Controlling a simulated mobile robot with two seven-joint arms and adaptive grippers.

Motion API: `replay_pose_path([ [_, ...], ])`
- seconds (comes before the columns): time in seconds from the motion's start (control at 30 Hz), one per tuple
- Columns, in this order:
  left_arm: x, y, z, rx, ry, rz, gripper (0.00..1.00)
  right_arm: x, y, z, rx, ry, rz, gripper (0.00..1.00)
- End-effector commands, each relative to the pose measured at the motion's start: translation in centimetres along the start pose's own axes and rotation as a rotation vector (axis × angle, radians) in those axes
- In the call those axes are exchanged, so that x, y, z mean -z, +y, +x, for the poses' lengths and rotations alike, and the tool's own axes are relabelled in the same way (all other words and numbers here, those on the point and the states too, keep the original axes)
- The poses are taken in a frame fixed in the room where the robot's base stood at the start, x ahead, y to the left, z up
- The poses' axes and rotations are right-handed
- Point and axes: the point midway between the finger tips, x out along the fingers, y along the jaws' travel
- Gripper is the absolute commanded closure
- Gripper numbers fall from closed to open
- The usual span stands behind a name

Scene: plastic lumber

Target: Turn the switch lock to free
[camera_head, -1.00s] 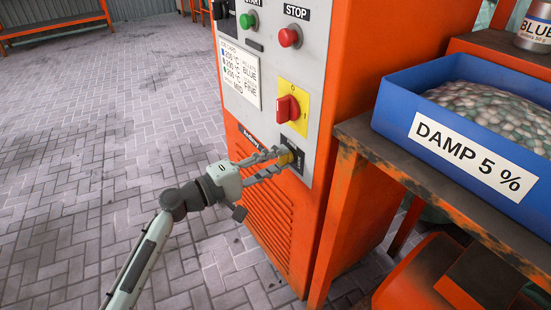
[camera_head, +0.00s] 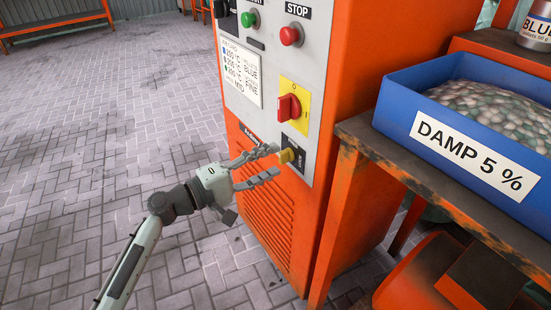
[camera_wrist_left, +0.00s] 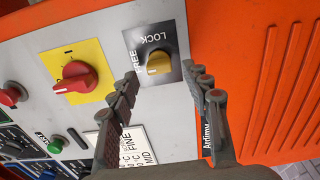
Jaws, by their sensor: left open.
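The switch lock is a yellow knob (camera_head: 286,156) on a black plate low on the grey panel of the orange machine. In the left wrist view the yellow knob (camera_wrist_left: 158,62) shows beside the words FREE and LOCK on its plate (camera_wrist_left: 150,45). My left gripper (camera_head: 276,161) is open, its fingers pointing at the knob. In the left wrist view the open fingers (camera_wrist_left: 166,80) stand apart, short of the knob, with nothing between them. My right gripper is not in view.
Above the lock is a red rotary switch (camera_head: 288,107) on a yellow plate. Higher are a green START button (camera_head: 248,19) and a red STOP button (camera_head: 291,35). A blue bin (camera_head: 470,125) labelled DAMP 5 % stands on a worn bench at the right. Paved floor is clear at left.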

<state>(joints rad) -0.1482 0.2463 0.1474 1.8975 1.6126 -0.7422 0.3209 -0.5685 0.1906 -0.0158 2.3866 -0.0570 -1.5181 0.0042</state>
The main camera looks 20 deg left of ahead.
Motion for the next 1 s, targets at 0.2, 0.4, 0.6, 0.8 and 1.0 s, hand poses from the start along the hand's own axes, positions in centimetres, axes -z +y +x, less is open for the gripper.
replay_pose_path([
  [0.2,0.0,-0.2,-5.0,0.004,0.000,0.000,0.52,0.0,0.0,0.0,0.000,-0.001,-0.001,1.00],
  [0.4,0.0,-0.1,-8.3,0.002,0.001,-0.001,0.52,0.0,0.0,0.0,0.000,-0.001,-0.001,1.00],
  [0.6,0.0,0.1,-9.6,0.000,-0.001,0.002,0.52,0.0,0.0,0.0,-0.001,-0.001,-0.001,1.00],
  [0.8,0.0,0.1,-9.6,0.000,-0.001,0.002,0.52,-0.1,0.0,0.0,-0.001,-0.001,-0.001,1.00],
  [1.0,0.0,0.1,-9.6,0.000,-0.001,0.002,0.52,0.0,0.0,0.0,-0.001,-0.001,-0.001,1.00],
])
